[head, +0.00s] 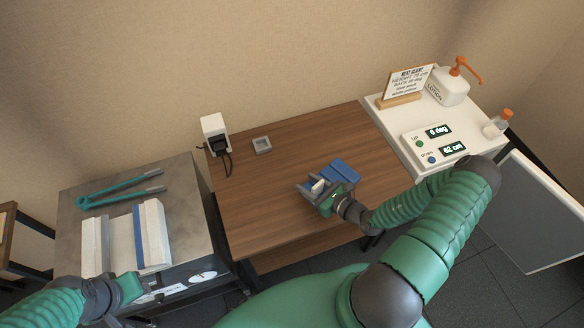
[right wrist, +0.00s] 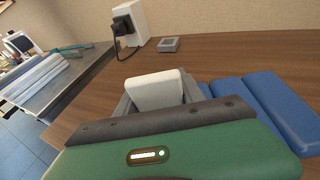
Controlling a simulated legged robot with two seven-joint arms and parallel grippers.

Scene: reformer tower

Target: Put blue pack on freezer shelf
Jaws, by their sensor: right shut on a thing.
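The blue pack (head: 343,171) lies on the wooden table; its blue segments (right wrist: 275,108) show right of my gripper in the right wrist view. My right gripper (head: 316,187) is low over the table at the pack's left side. It is shut on a white piece (right wrist: 155,90) between its grey fingers; I cannot tell whether this piece belongs to the pack. My left gripper (head: 128,287) is by the front of the grey metal unit (head: 75,205); its fingers are not clear. I cannot make out which part is the freezer shelf.
Teal tongs (head: 120,193) and white and blue slabs (head: 152,232) lie on the metal unit. A white device with a black plug (head: 216,135) and a small grey tray (head: 262,145) stand at the table's back. A white stand (head: 480,110) holds lotion, a sign and a display panel.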

